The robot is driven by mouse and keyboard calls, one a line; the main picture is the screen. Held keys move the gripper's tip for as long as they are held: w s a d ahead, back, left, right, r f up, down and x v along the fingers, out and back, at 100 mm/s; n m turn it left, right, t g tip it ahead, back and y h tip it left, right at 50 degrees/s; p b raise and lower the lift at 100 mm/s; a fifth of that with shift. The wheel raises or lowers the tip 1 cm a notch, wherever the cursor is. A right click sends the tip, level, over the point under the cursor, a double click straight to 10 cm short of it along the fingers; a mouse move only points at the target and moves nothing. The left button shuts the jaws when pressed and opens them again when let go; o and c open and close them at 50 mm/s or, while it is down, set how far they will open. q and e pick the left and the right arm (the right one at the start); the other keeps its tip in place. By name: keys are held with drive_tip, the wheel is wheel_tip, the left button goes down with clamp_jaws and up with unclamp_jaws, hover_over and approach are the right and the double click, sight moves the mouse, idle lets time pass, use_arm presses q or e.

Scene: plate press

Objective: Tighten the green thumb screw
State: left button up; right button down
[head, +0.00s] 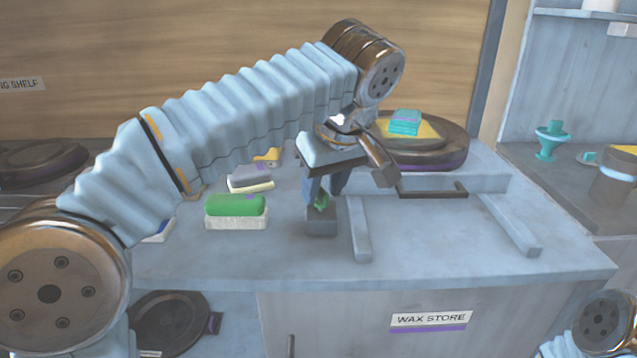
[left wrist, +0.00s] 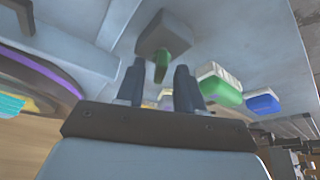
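The green thumb screw (head: 320,203) stands in a small dark grey block (head: 321,222) on the bench top. In the left wrist view the screw (left wrist: 161,67) shows in front of the block (left wrist: 165,34). My left gripper (head: 325,194) points down over the block. In the left wrist view its fingers (left wrist: 161,72) are apart, with the screw between their tips and a gap visible on both sides. In the head view one finger partly hides the screw. My right gripper is out of view.
A green-topped sponge block (head: 236,206) and a grey-topped block (head: 250,181) lie left of the screw. A round press plate (head: 440,150) carries a yellow sheet and teal block (head: 405,122) behind. Grey rails (head: 360,228) and a dark handle (head: 432,190) are close on the right.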

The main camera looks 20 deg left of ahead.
use_arm(q)
clamp_jaws()
drive_tip(key=m, duration=0.2)
drive_tip(key=m+t+h, duration=0.1)
drive_tip(key=m, duration=0.1)
drive_tip(key=shift+s+a+m+h, duration=0.1)
drive_tip(key=shift+a+m+h, duration=0.05)
drive_tip(key=shift+m+h, duration=0.2)
drive_tip(key=m+h, duration=0.1)
drive_tip(key=m, duration=0.1)
drive_tip(key=m+h, duration=0.1)
drive_tip(key=m, duration=0.2)
drive_tip(key=shift+a+m, duration=0.15)
drive_tip(key=shift+m, duration=0.1)
drive_tip(key=m+h, duration=0.1)
drive_tip(key=m, duration=0.2)
drive_tip(key=m+h, duration=0.1)
drive_tip(key=m, duration=0.2)
drive_tip(key=shift+a+g, duration=0.1)
drive_tip(key=shift+g, duration=0.2)
drive_tip(key=m, duration=0.2)
drive_tip(key=m+g+h, duration=0.1)
drive_tip(key=m, duration=0.1)
drive_tip(key=m+g, duration=0.1)
drive_tip(key=m, duration=0.2)
drive_tip(key=shift+w+a+h, duration=0.1)
drive_tip(key=shift+w+h, duration=0.15)
drive_tip(key=shift+o, duration=0.3)
unclamp_jaws()
